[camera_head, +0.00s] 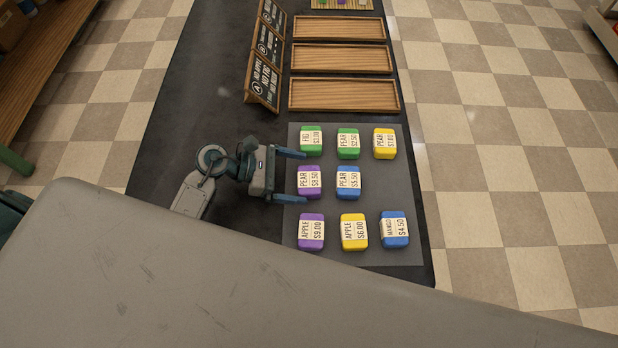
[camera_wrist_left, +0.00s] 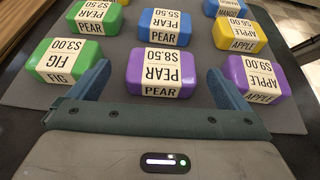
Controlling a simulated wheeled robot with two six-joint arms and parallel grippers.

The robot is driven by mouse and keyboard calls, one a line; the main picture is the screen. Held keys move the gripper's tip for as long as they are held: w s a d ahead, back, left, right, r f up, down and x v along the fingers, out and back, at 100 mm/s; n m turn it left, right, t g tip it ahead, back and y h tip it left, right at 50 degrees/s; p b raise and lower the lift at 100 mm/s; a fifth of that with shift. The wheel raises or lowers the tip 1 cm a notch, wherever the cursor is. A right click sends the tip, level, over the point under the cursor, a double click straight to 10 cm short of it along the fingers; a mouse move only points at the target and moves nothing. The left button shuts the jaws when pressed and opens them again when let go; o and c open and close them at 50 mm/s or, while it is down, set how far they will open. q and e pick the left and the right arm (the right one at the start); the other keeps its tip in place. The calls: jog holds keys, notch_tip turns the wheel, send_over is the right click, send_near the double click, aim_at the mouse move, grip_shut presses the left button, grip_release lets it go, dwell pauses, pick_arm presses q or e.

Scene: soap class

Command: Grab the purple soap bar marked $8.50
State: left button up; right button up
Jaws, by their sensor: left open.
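The purple soap bar marked PEAR $8.50 (camera_head: 309,182) lies on the grey mat (camera_head: 375,255), in the left column, middle row. In the left wrist view the same purple bar (camera_wrist_left: 161,72) is centred just ahead of the palm. My left gripper (camera_head: 288,177) is open, low at the mat's left edge, with its fingers pointing right. One finger is on each side of the $8.50 bar, with gaps between. The bar is not gripped. My right gripper is not in view.
A blue PEAR $5.50 bar (camera_head: 348,182) lies just beyond. Wooden trays (camera_head: 343,95) and dark signs (camera_head: 262,83) stand past the mat.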

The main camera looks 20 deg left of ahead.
aim_at(307, 179)
pick_arm(q)
jog(key=shift+p+x, duration=0.55)
jog(key=shift+x, duration=1.4)
jog(key=shift+s, duration=0.1)
jog(key=c, duration=1.1)
jog(key=shift+a, duration=0.1)
